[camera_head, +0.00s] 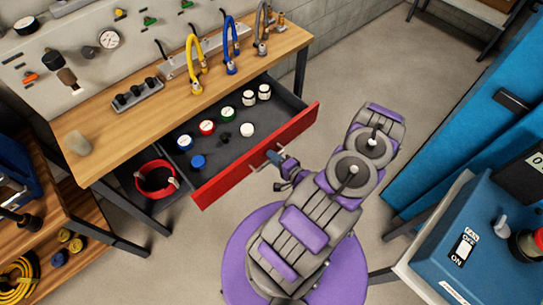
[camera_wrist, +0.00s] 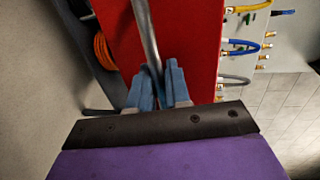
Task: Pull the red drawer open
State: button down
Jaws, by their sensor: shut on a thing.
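The red drawer (camera_head: 230,172) under the wooden workbench is pulled well out, and its dark inside shows in the head view. Its red front also fills the middle of the wrist view (camera_wrist: 188,40). A metal bar handle (camera_wrist: 145,30) stands off the front. My gripper (camera_head: 277,158) is at the middle of the drawer front, and its blue fingers (camera_wrist: 160,88) are shut around the handle. The fingers partly hide the handle's grasped part. Several round items in blue, red, green, white and black lie inside the drawer.
The workbench top (camera_head: 135,118) holds yellow, blue and grey hoses. A red bucket (camera_head: 155,178) stands under the bench at left. A blue machine (camera_head: 480,240) is at the right and a blue cabinet (camera_head: 470,110) behind it. Floor is clear right of the drawer.

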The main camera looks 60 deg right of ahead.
jog(key=shift+d+f, duration=0.1)
jog(key=shift+d, duration=0.05)
jog(key=c, duration=1.3)
grip_release()
jog(key=shift+d, duration=0.15)
jog(key=shift+p+v, duration=0.5)
jog(key=shift+v, duration=5.5)
jog(key=shift+f, duration=0.15)
